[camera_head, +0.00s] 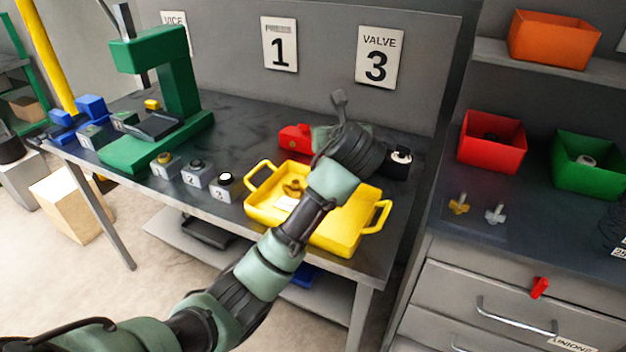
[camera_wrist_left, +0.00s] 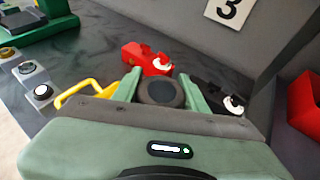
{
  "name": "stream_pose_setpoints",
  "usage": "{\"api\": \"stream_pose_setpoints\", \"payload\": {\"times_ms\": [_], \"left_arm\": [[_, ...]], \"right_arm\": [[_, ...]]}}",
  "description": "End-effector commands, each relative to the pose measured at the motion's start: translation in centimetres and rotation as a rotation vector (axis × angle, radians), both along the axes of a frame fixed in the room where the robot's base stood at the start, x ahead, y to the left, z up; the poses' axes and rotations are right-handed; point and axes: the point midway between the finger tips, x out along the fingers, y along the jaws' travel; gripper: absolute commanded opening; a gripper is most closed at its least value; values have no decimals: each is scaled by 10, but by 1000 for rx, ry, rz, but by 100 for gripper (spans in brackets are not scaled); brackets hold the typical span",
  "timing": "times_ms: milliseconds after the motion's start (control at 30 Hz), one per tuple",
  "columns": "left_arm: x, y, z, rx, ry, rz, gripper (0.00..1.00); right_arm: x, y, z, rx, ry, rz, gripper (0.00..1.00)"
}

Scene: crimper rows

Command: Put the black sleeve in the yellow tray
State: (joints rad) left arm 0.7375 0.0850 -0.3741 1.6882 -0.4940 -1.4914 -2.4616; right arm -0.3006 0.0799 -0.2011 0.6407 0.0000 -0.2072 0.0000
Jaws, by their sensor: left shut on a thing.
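The yellow tray (camera_head: 340,232) sits on the workbench near its front right edge, with a small brass-coloured piece (camera_head: 293,188) inside. My left arm reaches across the tray from the lower left. In the left wrist view my left gripper (camera_wrist_left: 160,90) has a finger on each side of a round black sleeve (camera_wrist_left: 160,93) and is shut on it. In the head view my wrist hides the fingertips and the sleeve. The left wrist view shows the tray's yellow handle (camera_wrist_left: 85,90) left of the fingers; the hand hides most of the tray. My right gripper is not in view.
A red fixture (camera_head: 296,138) stands behind the tray, and a black fixture with a white face (camera_head: 398,160) stands to its right. Several grey button blocks (camera_head: 197,173) and a green press (camera_head: 178,85) are left. Red (camera_head: 492,145) and green (camera_head: 590,170) bins stand on the right cabinet.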

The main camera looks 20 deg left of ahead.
Motion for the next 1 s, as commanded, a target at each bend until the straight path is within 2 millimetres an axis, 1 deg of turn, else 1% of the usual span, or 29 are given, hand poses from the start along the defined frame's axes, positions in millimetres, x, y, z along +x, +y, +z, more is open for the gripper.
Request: {"api": "stream_pose_setpoints", "payload": {"times_ms": [33,67,167,500,600,700,867,1000], "left_arm": [[0,-1,2,0,2,2,2],[1,-1,-1,0,3,3,2],[0,-1,-19,0,7,4,2],[-1,-1,-110,1,7,5,2],[-1,-1,-132,0,5,6,2],[0,-1,-147,-1,3,4,2],[0,-1,-157,0,1,4,2],[-1,-1,-173,1,4,3,2]], "right_arm": [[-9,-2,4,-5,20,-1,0],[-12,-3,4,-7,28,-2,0],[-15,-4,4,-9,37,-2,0],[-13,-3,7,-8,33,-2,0],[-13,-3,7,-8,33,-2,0],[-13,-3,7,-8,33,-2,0],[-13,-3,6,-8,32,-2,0],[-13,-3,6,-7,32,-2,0]]}}
